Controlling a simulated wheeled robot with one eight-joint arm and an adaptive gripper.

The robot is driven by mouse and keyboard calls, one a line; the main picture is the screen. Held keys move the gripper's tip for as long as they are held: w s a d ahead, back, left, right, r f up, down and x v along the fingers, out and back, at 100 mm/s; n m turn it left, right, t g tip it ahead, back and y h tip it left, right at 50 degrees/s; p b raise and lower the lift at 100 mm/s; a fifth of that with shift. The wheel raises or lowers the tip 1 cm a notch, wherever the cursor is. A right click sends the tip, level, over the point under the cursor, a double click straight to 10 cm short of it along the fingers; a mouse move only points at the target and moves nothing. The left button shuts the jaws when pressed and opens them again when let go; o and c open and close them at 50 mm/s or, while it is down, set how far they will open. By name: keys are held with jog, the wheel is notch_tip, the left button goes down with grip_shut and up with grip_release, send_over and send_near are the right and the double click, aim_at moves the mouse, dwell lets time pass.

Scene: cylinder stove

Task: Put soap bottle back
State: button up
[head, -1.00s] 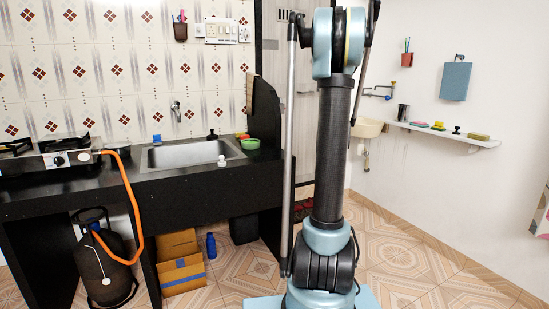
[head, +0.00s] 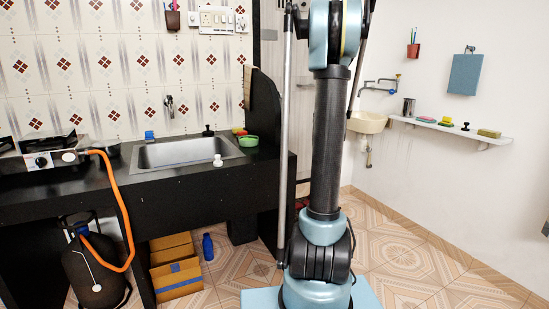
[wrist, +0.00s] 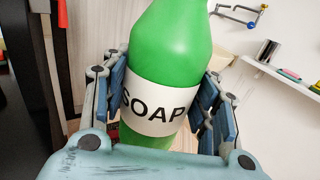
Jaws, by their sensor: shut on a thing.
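A green soap bottle (wrist: 172,45) with a white label reading "SOAP" fills the middle of the wrist view. My gripper (wrist: 165,105) is shut on it, with a finger against each side of the label. The bottle looks slightly tilted in that view, and its top is cut off by the frame edge. Neither the bottle nor my gripper shows in the head view, where only my arm stands in front of the scene.
The black counter (head: 150,185) holds a steel sink (head: 185,152), a stove (head: 45,155) and a green bowl (head: 249,141). A white wall shelf (head: 450,131) at right carries a metal cup (head: 408,107) and several small items. Cardboard boxes (head: 176,280) and a gas cylinder (head: 95,270) stand below the counter. Tiled floor at right is clear.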

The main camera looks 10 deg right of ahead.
jog(key=w+a+f+n+g+y, duration=0.1)
jog(key=w+a+n+y, duration=0.1)
jog(key=a+n+y, duration=0.65)
jog(key=w+a+f+n+g+y, duration=0.1)
jog(key=w+a+y, duration=0.35)
jog(key=a, duration=0.95)
jog(key=shift+y, duration=0.7)
jog(key=shift+s+a+f, duration=0.1)
jog(key=shift+s+f, duration=0.25)
jog(key=shift+f, duration=1.35)
jog(key=shift+s+a+f, duration=0.15)
jog(key=shift+s+f, duration=0.2)
jog(key=shift+f, duration=1.3)
jog(key=shift+s+a+f, duration=0.1)
jog(key=shift+s+f, duration=0.25)
jog(key=shift+f, duration=1.35)
jog(key=shift+f, duration=0.1)
jog(key=o, duration=1.2)
